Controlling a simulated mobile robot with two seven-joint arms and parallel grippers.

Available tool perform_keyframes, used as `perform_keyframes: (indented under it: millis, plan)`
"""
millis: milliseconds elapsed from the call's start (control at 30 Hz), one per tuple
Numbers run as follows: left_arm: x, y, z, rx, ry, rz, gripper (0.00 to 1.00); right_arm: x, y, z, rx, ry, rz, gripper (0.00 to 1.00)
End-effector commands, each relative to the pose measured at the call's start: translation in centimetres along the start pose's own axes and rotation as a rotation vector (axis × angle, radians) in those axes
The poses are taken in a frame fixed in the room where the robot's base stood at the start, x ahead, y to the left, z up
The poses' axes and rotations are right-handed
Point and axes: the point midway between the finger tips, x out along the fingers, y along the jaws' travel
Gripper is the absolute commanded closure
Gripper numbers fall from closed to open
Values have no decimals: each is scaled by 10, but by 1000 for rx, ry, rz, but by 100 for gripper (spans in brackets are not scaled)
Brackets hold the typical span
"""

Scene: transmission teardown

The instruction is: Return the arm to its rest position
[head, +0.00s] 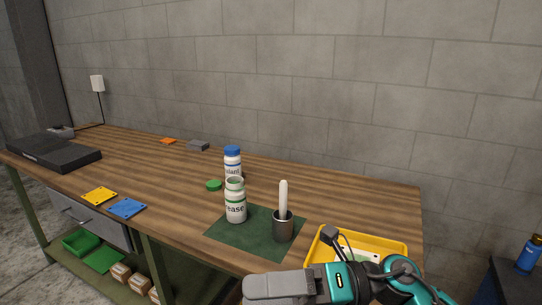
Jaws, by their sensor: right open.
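My right gripper (254,287) is at the bottom of the head view, low in front of the workbench's near edge, its arm coming in from the bottom right. It is open, and no object shows between its grey fingers. The arm covers part of the yellow tray (387,241) at the bench's right end. My left gripper is out of view.
On the wooden bench (340,195), a green mat (255,241) carries an uncapped grease jar (236,205) and a metal cup (283,228) with a white-handled tool. A blue-capped bottle (232,158) stands behind; a green lid (214,185) lies left.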

Motion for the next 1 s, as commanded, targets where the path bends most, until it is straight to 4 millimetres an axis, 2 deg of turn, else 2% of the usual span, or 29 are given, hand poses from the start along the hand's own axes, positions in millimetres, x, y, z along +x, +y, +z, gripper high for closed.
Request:
perform_keyframes:
  millis: [67,167,267,333,433,500,600,700,833,900,1000]
  plan:
    - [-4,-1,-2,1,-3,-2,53,-3,7,15,179,-222,122,0]
    - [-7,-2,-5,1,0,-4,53,-25,-2,33,421,-509,242,0]
    - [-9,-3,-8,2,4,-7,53,-60,-30,38,689,-797,328,0]
    - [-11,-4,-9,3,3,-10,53,-88,-58,29,885,-996,369,0]
    - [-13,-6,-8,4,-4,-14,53,-127,-104,-7,1180,-1276,404,0]
    - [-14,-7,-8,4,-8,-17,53,-150,-134,-44,1376,-1452,410,0]
    - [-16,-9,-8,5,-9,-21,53,-170,-163,-99,1608,-1645,403,0]
    - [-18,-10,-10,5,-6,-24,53,-180,-178,-145,1776,-1777,389,0]
    - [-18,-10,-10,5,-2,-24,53,-185,-187,-180,1899,-1868,376,0]
    - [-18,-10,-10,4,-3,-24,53,-186,-188,-188,1927,-1888,373,0]
    - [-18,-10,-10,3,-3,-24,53,-186,-188,-188,1929,-1889,373,0]
